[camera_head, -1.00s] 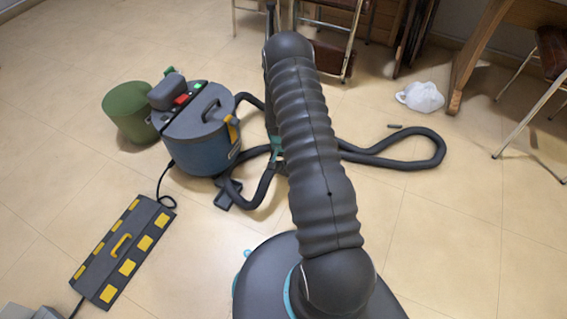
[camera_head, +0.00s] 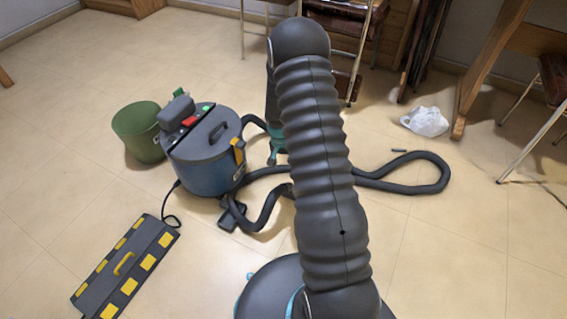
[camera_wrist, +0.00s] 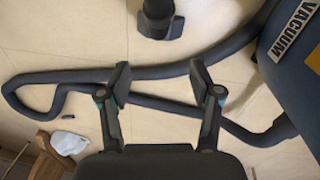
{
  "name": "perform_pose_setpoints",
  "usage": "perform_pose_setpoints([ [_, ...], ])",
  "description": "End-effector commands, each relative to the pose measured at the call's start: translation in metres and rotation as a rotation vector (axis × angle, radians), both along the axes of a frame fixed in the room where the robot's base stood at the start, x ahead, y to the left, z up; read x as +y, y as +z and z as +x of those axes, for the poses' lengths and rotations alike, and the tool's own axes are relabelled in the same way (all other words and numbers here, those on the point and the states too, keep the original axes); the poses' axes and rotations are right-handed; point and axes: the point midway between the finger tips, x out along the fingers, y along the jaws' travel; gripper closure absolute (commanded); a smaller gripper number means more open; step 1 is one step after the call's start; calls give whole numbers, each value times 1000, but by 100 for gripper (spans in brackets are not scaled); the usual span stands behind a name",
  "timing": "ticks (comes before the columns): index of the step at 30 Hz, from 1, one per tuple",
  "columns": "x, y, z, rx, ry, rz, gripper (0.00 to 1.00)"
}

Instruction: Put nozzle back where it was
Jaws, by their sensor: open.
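The nozzle (camera_head: 232,213) is a dark, flat piece lying on the floor in front of the blue vacuum (camera_head: 205,165) in the head view. What looks like the same nozzle (camera_wrist: 158,22) shows at the top of the wrist view, cut off by the edge. The black hose (camera_head: 437,170) loops from the vacuum across the floor. My gripper (camera_wrist: 160,72) is open and empty in the wrist view, with part of the hose (camera_wrist: 165,72) showing between and beyond its fingers. Contact with the hose cannot be told. In the head view my arm hides most of the gripper.
A green bin (camera_head: 138,135) stands left of the vacuum. A white bag (camera_head: 425,121) and a small dark stick (camera_head: 399,150) lie at the right. Chairs and tables line the back. Floor at far left is clear.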

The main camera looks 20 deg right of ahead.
Motion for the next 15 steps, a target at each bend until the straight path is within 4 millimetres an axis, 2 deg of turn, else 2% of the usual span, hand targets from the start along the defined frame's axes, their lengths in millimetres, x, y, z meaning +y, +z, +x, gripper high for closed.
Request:
perform_pose_setpoints([
  [3, 8, 47, 4, -35, 42, -7, 36],
  [8, 23, 118, -1, -85, 114, -15, 36],
  [15, 48, 212, -27, -156, 224, -27, 36],
])
